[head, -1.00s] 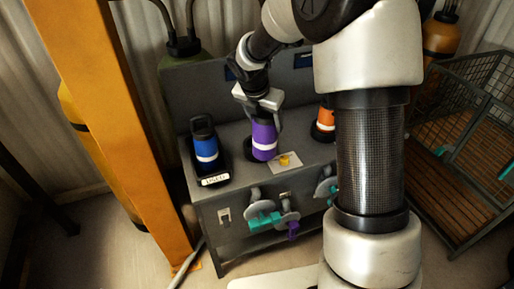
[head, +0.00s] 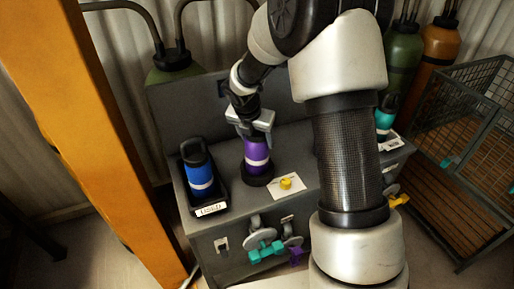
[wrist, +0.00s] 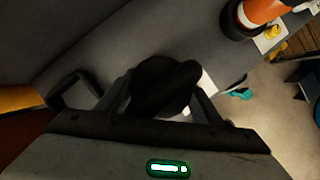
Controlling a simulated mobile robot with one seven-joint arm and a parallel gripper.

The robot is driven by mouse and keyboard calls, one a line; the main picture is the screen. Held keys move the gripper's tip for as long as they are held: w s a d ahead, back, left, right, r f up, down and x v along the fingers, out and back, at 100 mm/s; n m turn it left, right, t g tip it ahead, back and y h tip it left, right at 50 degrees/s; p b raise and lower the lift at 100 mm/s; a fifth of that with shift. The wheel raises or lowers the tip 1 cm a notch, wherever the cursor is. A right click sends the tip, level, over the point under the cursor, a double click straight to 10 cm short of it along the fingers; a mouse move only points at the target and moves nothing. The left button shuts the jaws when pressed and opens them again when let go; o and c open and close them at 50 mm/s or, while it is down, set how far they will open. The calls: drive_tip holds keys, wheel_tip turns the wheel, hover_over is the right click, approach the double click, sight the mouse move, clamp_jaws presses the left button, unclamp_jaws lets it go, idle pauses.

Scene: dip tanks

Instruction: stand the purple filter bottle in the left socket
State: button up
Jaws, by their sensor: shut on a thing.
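The purple filter bottle (head: 257,153), with a white band, is upright on the grey bench, its lower end at the black round left socket (head: 257,181). I cannot tell whether it is fully seated. My gripper (head: 255,134) is above it, shut on its upper part. In the wrist view the bottle's black top (wrist: 162,84) sits between my fingers; its purple body is hidden there. An orange bottle (wrist: 263,10) in another black socket (wrist: 236,22) shows in the wrist view; my arm hides it in the head view.
A blue bottle (head: 199,174) stands in a black tray labelled USED (head: 212,210), close left of the socket. A card with a yellow knob (head: 286,183) lies just right. A teal bottle (head: 384,118) stands far right.

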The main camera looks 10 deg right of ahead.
drive_tip(key=shift+f, duration=1.6)
drive_tip(key=shift+f+b, duration=0.15)
drive_tip(key=shift+b, duration=0.2)
drive_tip(key=o, duration=1.5)
